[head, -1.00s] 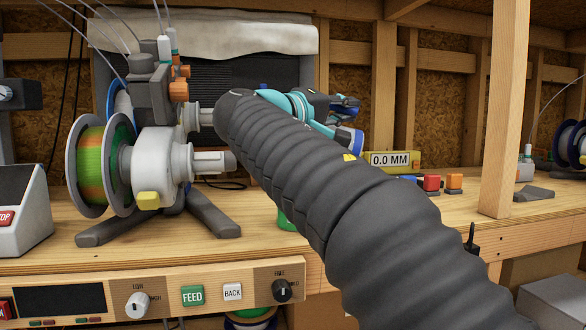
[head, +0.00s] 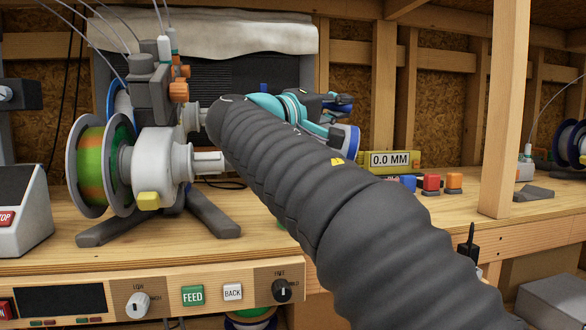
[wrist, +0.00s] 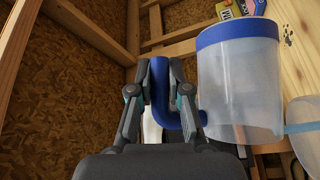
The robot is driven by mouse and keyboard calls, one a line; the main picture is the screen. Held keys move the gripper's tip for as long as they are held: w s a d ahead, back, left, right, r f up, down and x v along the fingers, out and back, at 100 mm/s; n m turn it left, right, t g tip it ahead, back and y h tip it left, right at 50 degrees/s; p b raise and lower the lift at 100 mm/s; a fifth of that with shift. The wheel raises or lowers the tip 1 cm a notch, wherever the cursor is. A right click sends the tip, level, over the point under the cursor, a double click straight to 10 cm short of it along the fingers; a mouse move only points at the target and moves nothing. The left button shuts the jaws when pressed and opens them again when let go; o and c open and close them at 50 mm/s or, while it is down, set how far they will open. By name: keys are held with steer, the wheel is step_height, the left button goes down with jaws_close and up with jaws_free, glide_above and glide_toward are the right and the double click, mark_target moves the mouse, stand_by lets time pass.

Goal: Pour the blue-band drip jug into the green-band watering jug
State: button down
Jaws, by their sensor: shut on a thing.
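The blue-band drip jug (wrist: 240,92) is a clear, frosted jug with a blue rim and a blue handle (wrist: 188,110). In the wrist view my gripper (wrist: 160,78) is shut on that handle, with the jug's body to its right. How far the jug is tilted I cannot tell. A second frosted vessel (wrist: 307,138) is cut off at the right edge of the wrist view, close to the jug; its band is not clear there.
A filament spool on a grey stand (head: 150,165) is left of my arm. A yellow gauge (head: 392,160) and small coloured blocks (head: 431,183) stand to the right. A wooden post (head: 500,110) rises at the right. The bench front between spool stand and arm is clear.

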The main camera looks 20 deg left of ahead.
steer(key=shift+s+a+r+n+t, duration=0.2)
steer(key=shift+a+r+n+t, duration=0.15)
steer(key=shift+a+n+t, duration=0.25)
steer(key=shift+s+a+r+n+t, duration=0.2)
steer(key=shift+a+r+n+t, duration=0.1)
steer(key=shift+a+n+t, duration=0.25)
stand_by(1.6)
steer(key=shift+w+d+m+g, duration=0.1)
steer(key=shift+d+m+g, duration=0.2)
steer(key=shift+m+g, duration=0.05)
steer(key=d+f+m+g, duration=0.1)
steer(key=d+m+g, duration=0.1)
steer(key=shift+w+d+f, duration=0.35)
steer(key=shift+w, duration=0.05)
